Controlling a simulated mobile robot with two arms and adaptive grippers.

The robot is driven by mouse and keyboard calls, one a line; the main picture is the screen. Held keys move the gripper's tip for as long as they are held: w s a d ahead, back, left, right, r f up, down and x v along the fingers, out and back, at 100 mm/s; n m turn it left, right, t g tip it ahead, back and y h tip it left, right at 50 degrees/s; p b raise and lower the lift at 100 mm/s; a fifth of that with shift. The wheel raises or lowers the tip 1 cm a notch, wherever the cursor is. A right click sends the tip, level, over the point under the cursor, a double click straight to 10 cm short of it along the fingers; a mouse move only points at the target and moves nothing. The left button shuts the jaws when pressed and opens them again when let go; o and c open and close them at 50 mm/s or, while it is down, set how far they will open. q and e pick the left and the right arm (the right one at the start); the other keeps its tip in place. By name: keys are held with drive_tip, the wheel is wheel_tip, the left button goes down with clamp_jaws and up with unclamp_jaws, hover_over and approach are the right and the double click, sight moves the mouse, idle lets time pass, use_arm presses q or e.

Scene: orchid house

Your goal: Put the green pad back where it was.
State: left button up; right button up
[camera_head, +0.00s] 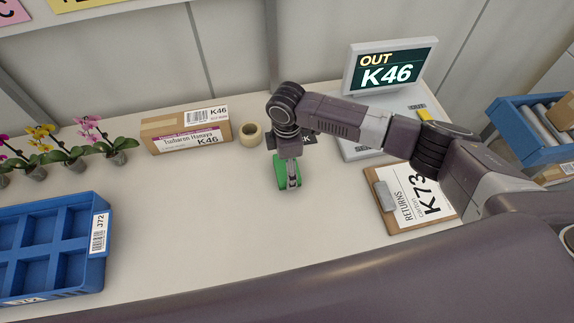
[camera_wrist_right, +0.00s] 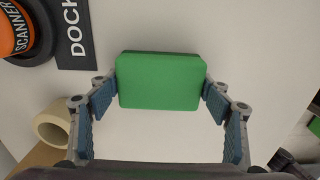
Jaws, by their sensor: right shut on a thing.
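The green pad (camera_head: 280,172) is in my right gripper (camera_head: 289,183), over the middle of the white worktop. In the right wrist view the green pad (camera_wrist_right: 160,82) fills the space between the two blue-lined fingers of my right gripper (camera_wrist_right: 160,95), which are shut on its sides. I cannot tell whether the pad touches the worktop. A dark plate marked DOCK (camera_wrist_right: 75,30) lies nearby, with an orange and black scanner (camera_wrist_right: 18,35) on or beside it. In the head view my right wrist hides most of the plate. My left gripper is not in view.
A tape roll (camera_head: 250,133) and a labelled carton (camera_head: 185,129) stand behind and left. A blue crate (camera_head: 100,255), orchids (camera_head: 75,155), a clipboard (camera_head: 385,197) and a K46 screen (camera_head: 390,68) surround the area. The worktop (camera_head: 190,220) left and front of the pad is clear.

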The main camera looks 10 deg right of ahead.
drive_tip(key=shift+f, duration=0.1)
drive_tip(key=o, duration=1.1)
wheel_tip(320, 180, up, 12)
drive_tip(key=b, duration=0.2)
